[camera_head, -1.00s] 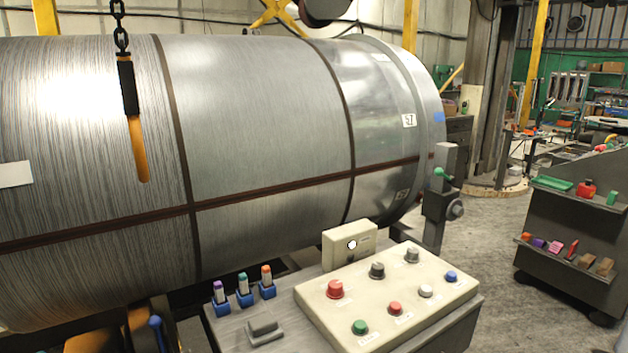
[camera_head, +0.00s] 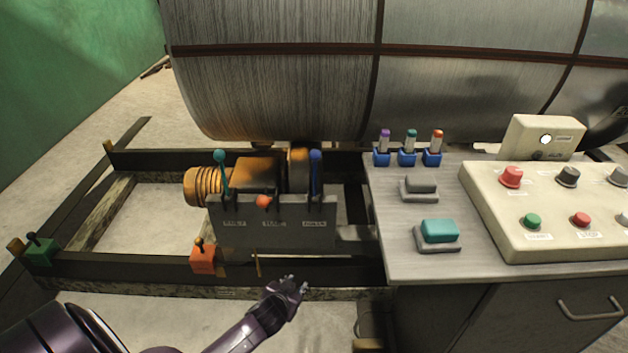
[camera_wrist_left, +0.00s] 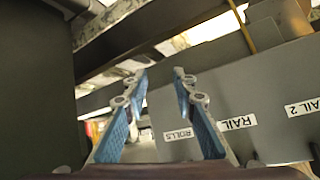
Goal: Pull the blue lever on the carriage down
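The blue lever (camera_head: 316,172) stands upright at the right end of the grey lever panel (camera_head: 290,238) on the carriage. A teal lever (camera_head: 221,172) stands at the panel's left end. A middle lever with an orange-red knob (camera_head: 264,201) points toward me, lower than the others. My left gripper (camera_head: 298,286) is in front of and below the panel, apart from the blue lever. In the left wrist view its two blue-padded fingers (camera_wrist_left: 160,82) are spread with nothing between them, facing the labelled panel (camera_wrist_left: 265,85). The levers are not recognisable there. My right gripper is out of view.
A desk (camera_head: 385,245) with buttons and a control box (camera_head: 560,212) stands right of the carriage. A large metal roll (camera_head: 270,80) looms behind. Orange (camera_head: 203,262) and green (camera_head: 40,252) boxes with small levers sit on the floor frame. Floor space is open at the front left.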

